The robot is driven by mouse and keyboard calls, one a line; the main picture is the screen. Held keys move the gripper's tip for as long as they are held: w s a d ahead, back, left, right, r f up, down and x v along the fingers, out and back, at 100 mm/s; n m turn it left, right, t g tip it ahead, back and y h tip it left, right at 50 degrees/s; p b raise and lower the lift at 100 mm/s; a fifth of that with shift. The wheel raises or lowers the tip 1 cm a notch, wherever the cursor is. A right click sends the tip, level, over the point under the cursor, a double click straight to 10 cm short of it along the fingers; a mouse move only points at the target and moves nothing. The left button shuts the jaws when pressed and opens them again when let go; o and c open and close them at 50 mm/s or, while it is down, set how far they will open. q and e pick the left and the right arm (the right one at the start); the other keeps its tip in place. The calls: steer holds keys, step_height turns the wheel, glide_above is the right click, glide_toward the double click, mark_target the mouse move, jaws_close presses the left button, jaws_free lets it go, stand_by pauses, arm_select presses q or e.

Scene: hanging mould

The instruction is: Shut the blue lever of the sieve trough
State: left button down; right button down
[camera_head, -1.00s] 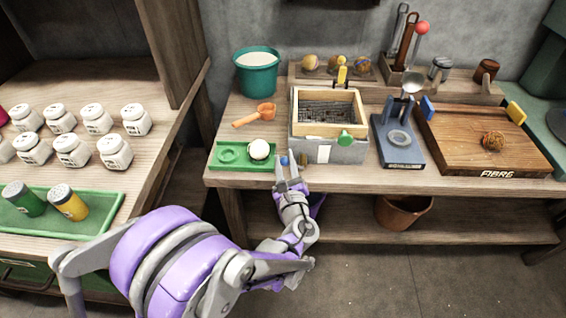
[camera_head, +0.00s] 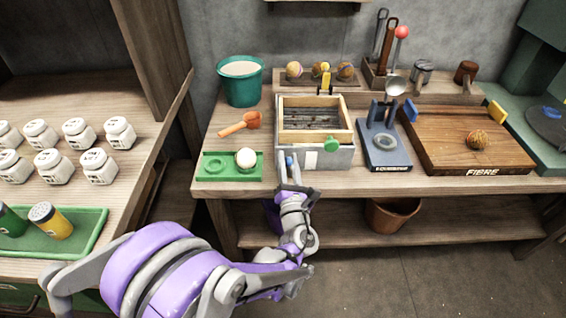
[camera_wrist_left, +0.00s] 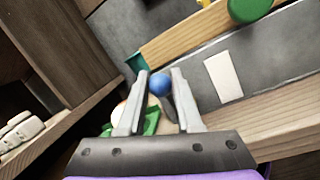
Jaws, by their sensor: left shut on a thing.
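The sieve trough (camera_head: 343,158) is a grey box on the bench with a wooden sieve frame (camera_head: 316,137) on top. Its blue lever shows as a round blue knob (camera_head: 289,161) low at the left of the trough's front face. My left gripper (camera_head: 287,168) reaches up to it from the front. In the left wrist view the blue knob (camera_wrist_left: 159,84) sits between the two fingertips, and the gripper is shut on it. The lever's shaft is mostly hidden by the fingers. My right gripper is not in view.
A green knob (camera_head: 332,144) sticks out at the trough's front. A green tray (camera_head: 217,178) with a white ball stands close on the left. A blue stand (camera_head: 386,155) is on the right. The floor in front is clear.

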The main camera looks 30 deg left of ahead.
arm_select(q)
steer(key=shift+w+d+m+h, duration=0.3)
steer(key=shift+d+m, duration=0.15)
steer(key=shift+m, duration=0.55)
steer(key=c, duration=0.6)
jaws_free()
steer(key=shift+t, duration=0.3)
steer(key=v, duration=1.1)
